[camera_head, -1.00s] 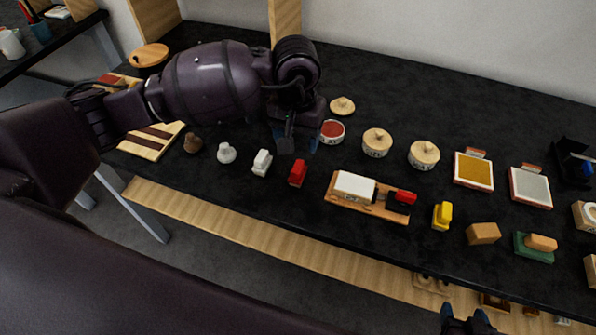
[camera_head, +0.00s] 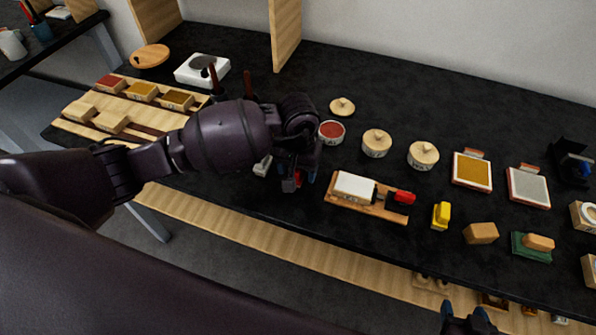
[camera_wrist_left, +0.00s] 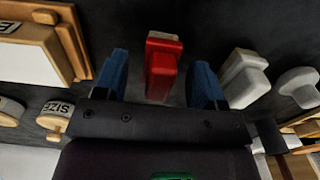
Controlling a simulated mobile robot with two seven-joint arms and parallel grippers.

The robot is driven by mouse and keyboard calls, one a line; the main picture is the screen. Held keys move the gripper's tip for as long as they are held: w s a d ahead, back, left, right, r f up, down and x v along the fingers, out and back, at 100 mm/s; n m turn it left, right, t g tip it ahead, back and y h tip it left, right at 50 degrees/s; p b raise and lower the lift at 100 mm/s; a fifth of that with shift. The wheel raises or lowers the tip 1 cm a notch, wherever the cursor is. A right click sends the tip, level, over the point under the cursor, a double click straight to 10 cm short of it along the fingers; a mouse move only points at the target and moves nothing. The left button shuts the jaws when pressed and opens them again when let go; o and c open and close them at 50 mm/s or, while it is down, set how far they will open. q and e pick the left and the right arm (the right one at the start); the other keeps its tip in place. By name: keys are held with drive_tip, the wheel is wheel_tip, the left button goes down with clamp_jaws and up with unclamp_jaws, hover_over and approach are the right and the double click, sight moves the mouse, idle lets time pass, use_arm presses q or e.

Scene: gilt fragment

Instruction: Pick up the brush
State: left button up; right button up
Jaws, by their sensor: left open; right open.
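No piece is plainly recognisable as the brush; a small red block with a narrower raised grip (camera_wrist_left: 162,68) may be it. It stands on the dark table and is mostly hidden behind my left gripper (camera_head: 300,180) in the head view. In the left wrist view my left gripper (camera_wrist_left: 161,78) is open, with one blue finger on each side of the red piece and visible gaps between. I cannot tell how far down the fingers reach. My right gripper (camera_head: 468,322) is open at the bottom edge of the head view, away from the tabletop pieces.
White gripped pieces (camera_wrist_left: 243,78) stand beside the red one. A wooden tray (camera_head: 366,208) with a white block lies to its right, a red-filled pot (camera_head: 331,132) behind.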

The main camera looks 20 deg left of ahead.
use_arm(q)
drive_tip(key=shift+f, duration=0.15)
drive_tip(key=c, duration=1)
wheel_tip(320, 180, up, 20)
drive_tip(key=shift+r, duration=0.1)
drive_tip(key=shift+o, duration=1.4)
drive_tip(key=shift+c, duration=1.1)
